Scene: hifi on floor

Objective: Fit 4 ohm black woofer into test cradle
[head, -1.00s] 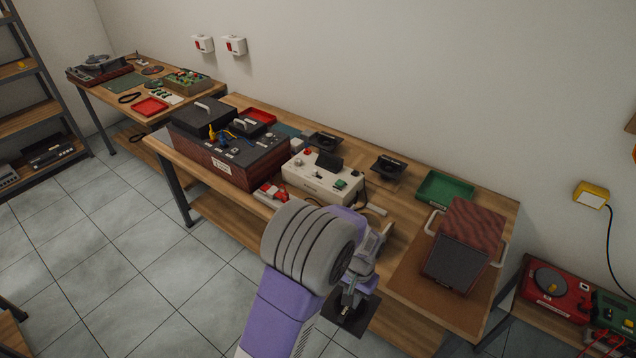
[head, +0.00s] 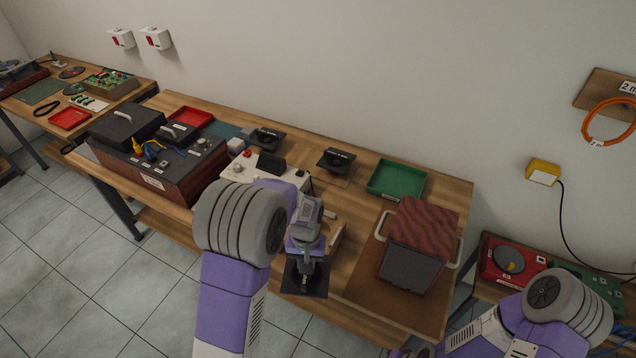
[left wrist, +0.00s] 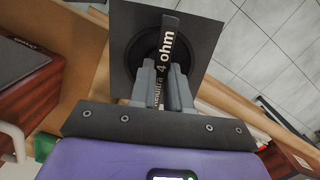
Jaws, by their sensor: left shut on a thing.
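The black woofer (left wrist: 205,40), a square dark plate with a round cone, fills the top of the left wrist view. Its bar reads "4 ohm". My left gripper (left wrist: 162,78) is shut on this bar. In the head view the woofer (head: 316,284) hangs below my left gripper (head: 305,266), in front of the bench's front edge. Light wooden pieces (head: 337,238) show on the bench just behind the gripper, partly hidden by my arm. I cannot tell whether they belong to the test cradle. My right arm enters at the lower right; its gripper is out of view.
Two other dark speakers (head: 337,160) (head: 265,138) lie at the bench's back. A white device (head: 238,172) is partly hidden by my arm. A green tray (head: 397,180) and a red-brown cabinet (head: 423,224) stand to the right. A dark-topped box (head: 165,175) stands left.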

